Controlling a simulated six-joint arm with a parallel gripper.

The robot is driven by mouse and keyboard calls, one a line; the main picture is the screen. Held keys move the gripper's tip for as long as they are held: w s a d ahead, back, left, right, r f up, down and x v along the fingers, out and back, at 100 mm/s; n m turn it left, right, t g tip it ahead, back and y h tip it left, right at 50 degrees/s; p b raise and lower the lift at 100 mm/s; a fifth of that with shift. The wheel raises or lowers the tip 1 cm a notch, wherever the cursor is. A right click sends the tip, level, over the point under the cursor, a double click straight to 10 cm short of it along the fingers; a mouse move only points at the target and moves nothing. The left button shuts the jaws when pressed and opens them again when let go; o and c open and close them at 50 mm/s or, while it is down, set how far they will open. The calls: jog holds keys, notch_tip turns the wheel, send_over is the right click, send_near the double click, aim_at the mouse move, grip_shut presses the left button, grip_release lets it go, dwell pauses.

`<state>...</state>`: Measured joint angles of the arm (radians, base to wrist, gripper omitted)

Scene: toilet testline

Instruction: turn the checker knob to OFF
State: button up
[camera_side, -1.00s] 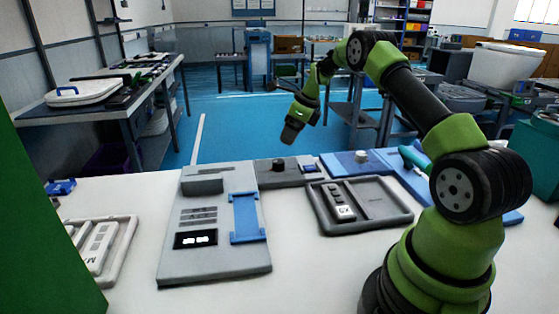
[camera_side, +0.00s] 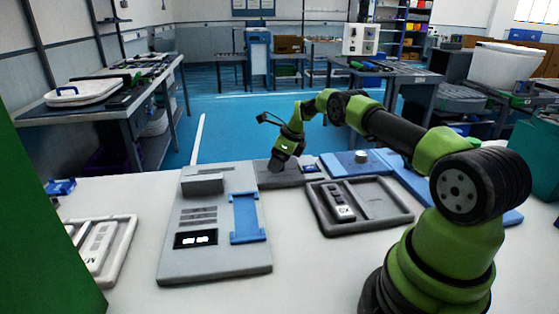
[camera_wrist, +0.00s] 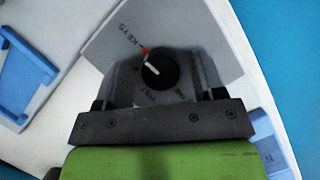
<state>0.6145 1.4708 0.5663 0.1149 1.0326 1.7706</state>
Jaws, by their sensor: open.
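The checker is a grey box (camera_side: 293,181) at the back of the table, right of the large light grey panel. Its round black knob (camera_wrist: 160,68) has a white pointer line on its left side, and an orange mark and the word KEYS lie at its upper left. Other labels around the knob are too small or partly hidden to read surely. My gripper (camera_side: 275,165) is over the checker and hides the knob in the side view. In the wrist view my gripper (camera_wrist: 163,76) is open, with one finger on each side of the knob; contact cannot be told.
The light grey panel (camera_side: 215,262) with a blue bracket (camera_side: 246,218) stands left of the checker. A dark tray (camera_side: 375,221) holding a grey handset (camera_side: 338,199) lies in front and right. A blue block (camera_side: 345,165) with a knob stands to the right.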

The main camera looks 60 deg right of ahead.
jog(key=c, duration=0.9)
jog(key=shift+w+n, duration=0.1)
jog(key=shift+n, duration=0.4)
jog(key=shift+n+y, duration=0.3)
jog(key=o, duration=0.9)
jog(key=shift+m, duration=0.7)
